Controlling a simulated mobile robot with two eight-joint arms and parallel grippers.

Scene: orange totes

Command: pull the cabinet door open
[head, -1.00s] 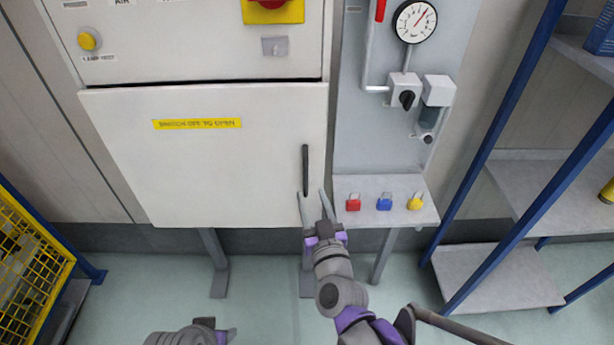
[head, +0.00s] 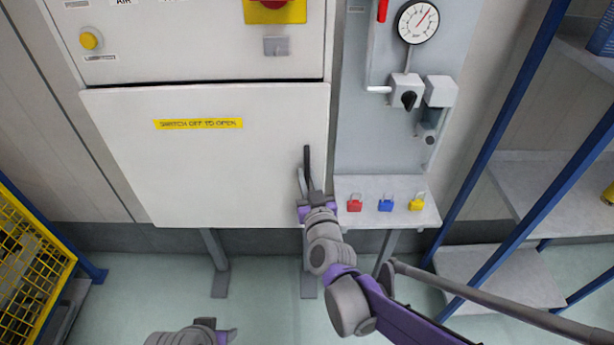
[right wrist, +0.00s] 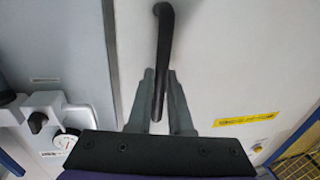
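The cabinet door (head: 190,165) is a wide white panel with a yellow "switch off to open" label (head: 198,124); it sits closed in the cabinet front. Its black upright bar handle (head: 307,158) is near the door's right edge. My right gripper (head: 306,180) is at the handle's lower part. In the right wrist view the handle (right wrist: 164,45) runs between the two grey fingers (right wrist: 159,95), which lie close against it on both sides. The fingers look shut on it.
Right of the door is a grey panel with a gauge (head: 416,22) and a shelf (head: 388,213) holding red, blue and yellow padlocks. The floor before the door is clear.

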